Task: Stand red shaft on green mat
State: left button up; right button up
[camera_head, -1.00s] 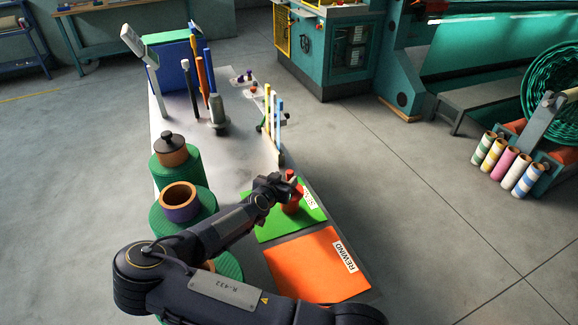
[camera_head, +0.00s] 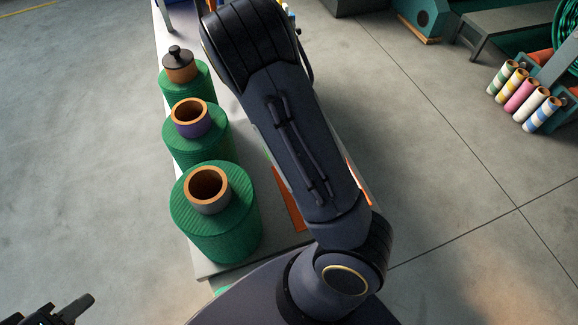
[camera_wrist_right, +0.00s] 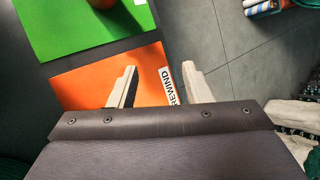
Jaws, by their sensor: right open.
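The green mat (camera_wrist_right: 75,25) lies flat at the top left of the right wrist view. The lower part of a red-brown round thing (camera_wrist_right: 102,3), likely the red shaft, shows on it, cut off by the top edge, so I cannot tell its full posture. My right gripper (camera_wrist_right: 158,88) is open and empty, its fingers apart over the orange mat (camera_wrist_right: 85,88) and its REWIND label. It is apart from the red thing. In the head view my right arm hides the shaft and most of both mats. My left gripper (camera_head: 70,308) is at the bottom left, away from the table.
Green rolls with hollow cores (camera_head: 215,235) stand along the table's left edge; the farthest (camera_head: 185,85) has a dark-knobbed piece on top. Striped and coloured tubes (camera_head: 525,95) sit in a rack at the right.

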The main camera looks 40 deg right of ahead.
jog(key=s+a+r+m+t+y, duration=0.2)
jog(key=s+a+r+m+y, duration=0.4)
jog(key=m, duration=1)
jog(key=s+a+r+m+t+y, duration=0.1)
jog(key=s+a+r+m+y, duration=0.5)
jog(key=s+a+r+m, duration=0.3)
jog(key=a+r+m, duration=0.4)
jog(key=a+m, duration=0.1)
jog(key=m, duration=0.2)
jog(key=shift+s+a+m+t, duration=0.3)
jog(key=shift+s+t, duration=0.1)
